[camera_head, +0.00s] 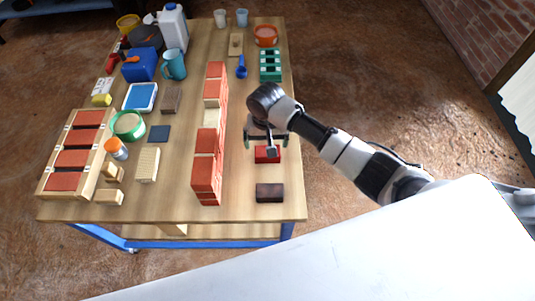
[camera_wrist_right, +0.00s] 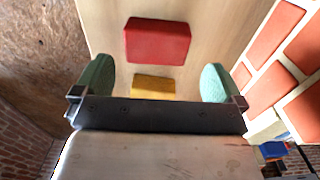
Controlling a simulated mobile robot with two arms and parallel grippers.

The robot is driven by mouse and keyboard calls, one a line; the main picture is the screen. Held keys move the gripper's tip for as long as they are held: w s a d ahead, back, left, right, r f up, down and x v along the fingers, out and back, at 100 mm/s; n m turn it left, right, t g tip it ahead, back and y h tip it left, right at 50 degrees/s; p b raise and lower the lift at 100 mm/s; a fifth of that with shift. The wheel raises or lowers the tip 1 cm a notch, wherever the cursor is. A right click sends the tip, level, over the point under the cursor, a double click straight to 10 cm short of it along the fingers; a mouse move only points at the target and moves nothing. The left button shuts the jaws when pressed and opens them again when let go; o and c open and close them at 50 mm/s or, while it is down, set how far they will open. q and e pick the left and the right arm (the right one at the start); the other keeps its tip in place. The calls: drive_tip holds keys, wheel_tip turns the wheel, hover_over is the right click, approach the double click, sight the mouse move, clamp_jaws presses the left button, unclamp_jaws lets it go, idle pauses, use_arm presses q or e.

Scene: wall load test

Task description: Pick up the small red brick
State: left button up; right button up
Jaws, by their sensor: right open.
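The small red brick (camera_head: 266,157) lies on the wooden table near its right edge, partly hidden behind my right gripper in the head view. It shows whole in the right wrist view (camera_wrist_right: 157,41), flat on the table and beyond the fingertips. My right gripper (camera_head: 265,144) is above the table by the brick. Its two green-padded fingers are spread wide, with nothing held between them in the right wrist view (camera_wrist_right: 158,66). My left gripper is not in view.
A red brick wall (camera_head: 207,165) stands left of the small brick. A dark brown block (camera_head: 270,193) lies nearer the front edge. A yellow block (camera_wrist_right: 153,87) shows between the fingers, close to the gripper body. A green slotted rack (camera_head: 270,66) stands farther back.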

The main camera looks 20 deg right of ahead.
wheel_tip(320, 180, down, 6)
drive_tip(key=shift+s+d+b, duration=0.15)
drive_tip(key=shift+b, duration=0.4)
drive_tip(key=c, duration=0.9)
